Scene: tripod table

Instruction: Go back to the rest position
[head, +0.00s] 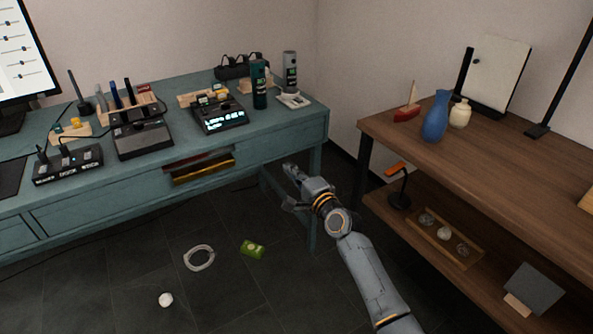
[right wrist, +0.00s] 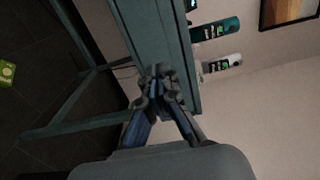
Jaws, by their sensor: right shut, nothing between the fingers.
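My right gripper (head: 292,170) is shut and empty. In the head view its arm comes up from the bottom right and reaches toward the right end of the teal desk (head: 285,130). The gripper is beside the desk's right front leg, lower than the desktop in the picture. In the right wrist view the shut fingers (right wrist: 160,75) show against the teal desk edge (right wrist: 165,35). I cannot tell whether they touch it. My left gripper is not in view.
A wooden shelf table (head: 500,175) stands at the right, with a blue vase (head: 436,117) on top. Two bottles (head: 259,85) stand at the desk's right end. On the dark floor lie a green item (head: 252,249), a white ring (head: 187,258) and a white lump (head: 165,299).

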